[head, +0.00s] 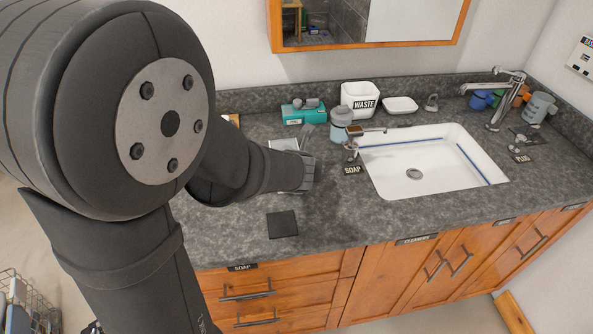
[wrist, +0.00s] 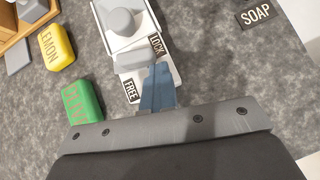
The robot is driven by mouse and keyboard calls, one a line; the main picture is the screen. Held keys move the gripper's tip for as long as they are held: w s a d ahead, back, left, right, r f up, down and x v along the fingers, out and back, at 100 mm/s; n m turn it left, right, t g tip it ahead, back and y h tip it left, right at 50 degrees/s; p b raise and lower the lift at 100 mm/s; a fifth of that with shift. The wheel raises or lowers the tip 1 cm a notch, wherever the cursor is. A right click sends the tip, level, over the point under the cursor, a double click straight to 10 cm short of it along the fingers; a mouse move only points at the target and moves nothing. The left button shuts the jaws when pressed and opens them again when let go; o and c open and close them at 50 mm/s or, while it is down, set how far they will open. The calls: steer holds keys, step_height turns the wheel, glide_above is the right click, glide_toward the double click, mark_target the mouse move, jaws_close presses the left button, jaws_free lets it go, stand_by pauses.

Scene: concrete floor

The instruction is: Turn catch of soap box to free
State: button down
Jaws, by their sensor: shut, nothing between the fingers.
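The soap box (wrist: 145,22) is white with a round grey part (wrist: 121,22) on it, at the top of the wrist view. Its white front carries a LOCK label (wrist: 156,44) on the right and a FREE label (wrist: 131,90) lower down. A grey piece, seemingly the catch (wrist: 132,57), lies between the labels, partly hidden by my fingers. My gripper (wrist: 160,68) is shut and empty, its blue-grey fingers over the box front next to the LOCK label. I cannot tell whether they touch the catch. In the head view the soap box (head: 283,144) is mostly hidden behind my arm.
A yellow LEMON soap (wrist: 57,46) and a green soap (wrist: 82,101) lie left of the box. A SOAP label (wrist: 257,13) lies to the right. A sink (head: 425,175), a soap dispenser (head: 340,127) and a WASTE bin (head: 360,95) stand beyond. The front counter holds a dark square (head: 282,224).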

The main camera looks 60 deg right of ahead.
steer(key=shift+w, duration=0.15)
steer(key=shift+w+d+r, duration=0.1)
steer(key=shift+w+r, duration=0.05)
steer(key=shift+w, duration=0.55)
steer(key=shift+s+a, duration=0.25)
steer(key=shift+s, duration=0.2)
steer(key=s+a, duration=0.2)
steer(key=shift+s, duration=0.4)
steer(key=s+d+v, duration=0.1)
steer(key=v, duration=0.9)
steer(key=shift+s, duration=0.4)
steer(key=shift+w+a+x, duration=0.2)
steer(key=shift+w+x, duration=0.05)
steer(key=shift+x, duration=1.45)
steer(key=shift+w+a+x, duration=0.2)
steer(key=shift+w+x, duration=0.05)
steer(key=shift+x, duration=1.4)
steer(key=shift+w+a+x, duration=0.2)
steer(key=shift+w+x, duration=0.05)
steer(key=shift+x, duration=1.45)
